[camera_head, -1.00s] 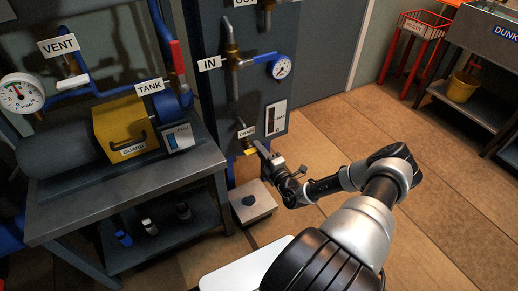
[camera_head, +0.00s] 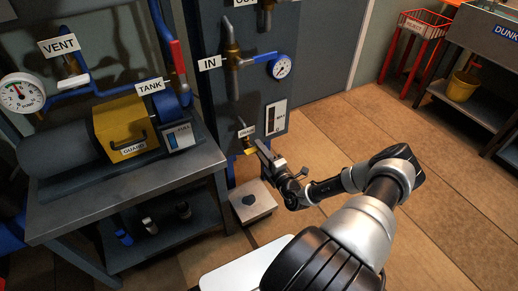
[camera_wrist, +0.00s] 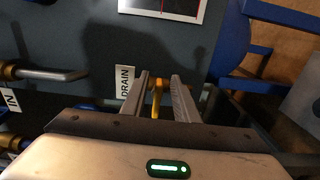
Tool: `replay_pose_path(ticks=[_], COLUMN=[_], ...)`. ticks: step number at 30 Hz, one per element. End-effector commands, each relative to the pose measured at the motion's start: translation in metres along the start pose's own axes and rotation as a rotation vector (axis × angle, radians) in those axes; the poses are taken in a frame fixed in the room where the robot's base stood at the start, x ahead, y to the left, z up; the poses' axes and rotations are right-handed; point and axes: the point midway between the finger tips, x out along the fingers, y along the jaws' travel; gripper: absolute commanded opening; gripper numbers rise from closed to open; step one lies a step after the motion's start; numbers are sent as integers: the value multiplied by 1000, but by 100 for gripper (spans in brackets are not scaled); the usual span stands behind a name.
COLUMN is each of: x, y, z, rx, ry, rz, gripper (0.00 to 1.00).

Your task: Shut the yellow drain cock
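The yellow drain cock (camera_head: 249,151) sits low on the dark panel, just under the DRAIN label (camera_head: 246,131). My gripper (camera_head: 262,149) is at the cock, partly overlapping it in the head view. In the wrist view the two fingers (camera_wrist: 160,80) stand apart, with the yellow lever (camera_wrist: 157,96) between them. The lever is close to the left finger, and a gap shows towards the right finger. I cannot tell whether the left finger touches it. The lower end of the lever is hidden by the gripper body.
A small grey box (camera_head: 252,201) with a dark patch on top stands on the floor below. The workbench (camera_head: 120,190) with the yellow guard (camera_head: 125,127) is on the left. The IN pipe and gauge (camera_head: 281,67) are above. Open floor lies to the right.

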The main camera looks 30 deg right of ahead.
Motion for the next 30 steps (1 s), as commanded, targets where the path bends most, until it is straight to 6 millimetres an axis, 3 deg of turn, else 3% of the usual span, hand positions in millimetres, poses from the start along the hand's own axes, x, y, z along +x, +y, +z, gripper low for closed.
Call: replay_pose_path(ticks=[18, 24, 30], x=[-138, -160, -165], y=[1, 0, 0], z=[0, -1, -1], rx=[2, 2, 2], ry=[-1, 1, 1], rz=[-3, -2, -1], gripper=[27, 27, 27])
